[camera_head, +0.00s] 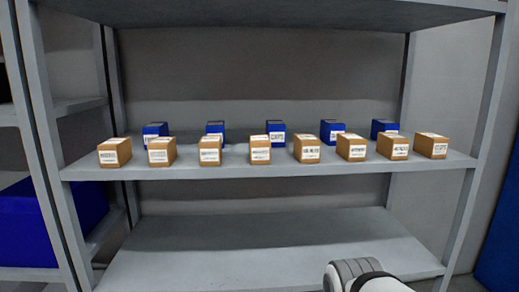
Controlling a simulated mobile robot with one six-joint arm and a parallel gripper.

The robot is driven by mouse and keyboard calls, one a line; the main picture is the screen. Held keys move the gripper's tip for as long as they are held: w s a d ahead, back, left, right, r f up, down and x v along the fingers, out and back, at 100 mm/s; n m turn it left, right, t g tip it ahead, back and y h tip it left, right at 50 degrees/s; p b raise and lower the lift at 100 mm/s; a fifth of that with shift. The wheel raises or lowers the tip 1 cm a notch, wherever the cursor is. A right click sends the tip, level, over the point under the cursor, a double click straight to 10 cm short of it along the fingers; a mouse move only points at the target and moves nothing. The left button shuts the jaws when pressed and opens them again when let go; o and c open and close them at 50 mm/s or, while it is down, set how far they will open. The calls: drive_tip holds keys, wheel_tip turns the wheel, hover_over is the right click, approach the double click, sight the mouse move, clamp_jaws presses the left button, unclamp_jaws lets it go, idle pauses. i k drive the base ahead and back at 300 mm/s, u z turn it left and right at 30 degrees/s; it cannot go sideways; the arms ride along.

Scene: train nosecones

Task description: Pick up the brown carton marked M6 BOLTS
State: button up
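Several small brown cartons with white labels stand in a front row on the middle shelf (225,185). They include a far-left carton (115,152), one left of the middle (260,150), one right of the middle (307,149) and a far-right carton (430,146). The label print is too small to read, so I cannot tell which one is marked M6 BOLTS. Part of my arm shows at the bottom right edge, below the middle shelf. My gripper is not in view.
Several blue boxes (275,128) stand behind the cartons on the same shelf. The lower shelf (265,255) is bare where visible. An upper shelf (270,12) spans above. Grey uprights (45,140) bound the rack. A large blue bin (25,225) sits at left.

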sight(260, 145)
drive_tip(key=k, duration=0.55)
drive_tip(key=u, duration=0.35)
drive_tip(key=i, duration=1.7)
drive_tip(key=z, duration=0.35)
